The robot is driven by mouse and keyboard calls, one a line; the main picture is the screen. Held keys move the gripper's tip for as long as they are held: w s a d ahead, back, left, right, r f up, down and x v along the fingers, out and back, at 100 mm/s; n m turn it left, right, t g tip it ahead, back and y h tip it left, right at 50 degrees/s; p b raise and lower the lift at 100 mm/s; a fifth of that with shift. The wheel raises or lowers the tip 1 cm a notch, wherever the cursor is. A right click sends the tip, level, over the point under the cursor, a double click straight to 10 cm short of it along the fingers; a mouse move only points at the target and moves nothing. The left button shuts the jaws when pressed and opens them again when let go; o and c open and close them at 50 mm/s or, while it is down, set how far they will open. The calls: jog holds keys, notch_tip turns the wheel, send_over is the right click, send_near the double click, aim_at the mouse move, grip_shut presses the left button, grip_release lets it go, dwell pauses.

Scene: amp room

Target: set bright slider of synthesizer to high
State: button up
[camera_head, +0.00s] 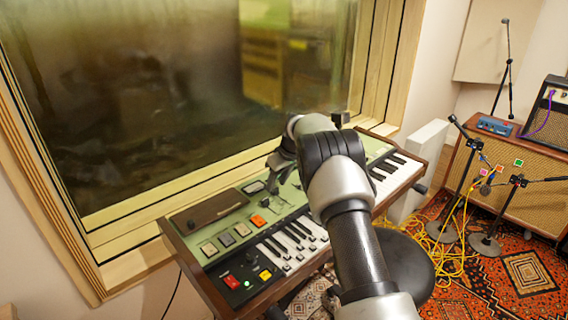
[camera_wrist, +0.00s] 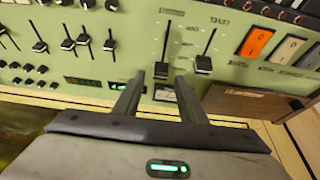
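The synthesizer (camera_head: 240,222) is green with wooden ends and stands below the window. In the wrist view its panel (camera_wrist: 105,68) shows upside down, with several black sliders. Two longer sliders stand apart from the rest: a left one (camera_wrist: 162,70) and a right one (camera_wrist: 203,63). Both caps sit at the picture-lower end of their tracks. The labels are too blurred to tell which is bright. My gripper (camera_wrist: 160,76) is open, its fingertips on either side of the left one's cap; contact cannot be told. In the head view my gripper (camera_head: 279,168) is over the panel, partly hidden by my arm.
Orange and white switches (camera_wrist: 257,42) and a brown block (camera_wrist: 250,102) flank the sliders. The window ledge (camera_head: 150,197) runs behind the synthesizer. A round black stool (camera_head: 405,268) stands in front. Mic stands (camera_head: 487,240) and an amplifier (camera_head: 545,110) are at right.

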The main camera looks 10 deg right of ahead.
jog(key=p+v, duration=0.1)
jog(key=v, duration=1.4)
jog(key=shift+a+r, duration=0.1)
jog(key=s+r+m+h, duration=0.1)
jog(key=s+r+m, duration=0.1)
jog(key=s+r, duration=0.75)
jog(key=s+r+m, duration=0.2)
jog(key=s+r, duration=0.4)
jog(key=s, duration=0.7)
jog(key=s+f+m+t+h, duration=0.2)
jog(key=s+f+m, duration=0.15)
jog(key=s, duration=1.95)
notch_tip(320, 180, up, 15)
jog(key=p, duration=1.6)
jog(key=shift+d+n, duration=0.25)
jog(key=shift+n, duration=0.1)
